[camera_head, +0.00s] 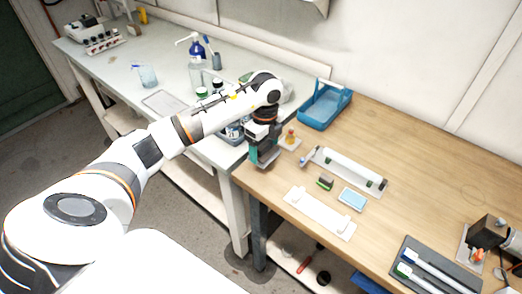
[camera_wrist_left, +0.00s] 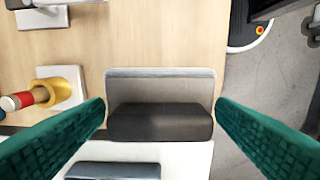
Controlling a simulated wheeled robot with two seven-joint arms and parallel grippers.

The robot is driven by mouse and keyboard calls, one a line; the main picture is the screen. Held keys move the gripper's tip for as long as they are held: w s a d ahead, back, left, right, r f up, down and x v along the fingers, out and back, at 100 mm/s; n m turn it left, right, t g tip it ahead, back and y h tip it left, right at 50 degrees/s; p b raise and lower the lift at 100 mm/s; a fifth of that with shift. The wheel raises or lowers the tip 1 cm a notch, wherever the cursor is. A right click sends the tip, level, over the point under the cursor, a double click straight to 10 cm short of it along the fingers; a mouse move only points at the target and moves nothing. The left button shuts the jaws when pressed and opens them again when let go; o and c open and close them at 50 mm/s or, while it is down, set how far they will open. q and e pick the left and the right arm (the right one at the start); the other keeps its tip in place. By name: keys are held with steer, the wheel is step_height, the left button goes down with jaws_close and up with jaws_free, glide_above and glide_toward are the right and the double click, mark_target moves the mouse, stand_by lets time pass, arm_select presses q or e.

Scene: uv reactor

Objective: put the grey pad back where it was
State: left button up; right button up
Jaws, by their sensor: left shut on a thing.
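The grey pad (camera_wrist_left: 160,105) is a block with a lighter grey upper part and a dark lower part. In the left wrist view it sits between the two green fingers of my left gripper (camera_wrist_left: 160,118), which touch its two sides. In the head view my left gripper (camera_head: 264,156) points down at the left edge of the wooden bench. There the pad is mostly hidden by the fingers, and I cannot tell its height above the bench. My right gripper is not in view.
On the wooden bench (camera_head: 440,165) are a white plate (camera_head: 320,213), a light blue pad (camera_head: 352,199), a green-and-dark block (camera_head: 325,182), a long white fixture (camera_head: 348,170) and a blue crate (camera_head: 323,106). A small stand with a yellow-red piece (camera_head: 290,138) is close to my gripper.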

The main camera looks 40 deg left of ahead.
mark_target(264, 154)
arm_select(q)
step_height(264, 154, down, 4)
steer(key=shift+a+f+p, duration=0.1)
steer(key=shift+f+p, duration=0.1)
steer(key=shift+p, duration=0.35)
steer(key=shift+f, duration=0.25)
steer(key=o, duration=0.9)
steer(key=shift+r, duration=0.45)
step_height(264, 154, up, 12)
steer(key=b, duration=0.3)
steer(key=shift+f, duration=0.25)
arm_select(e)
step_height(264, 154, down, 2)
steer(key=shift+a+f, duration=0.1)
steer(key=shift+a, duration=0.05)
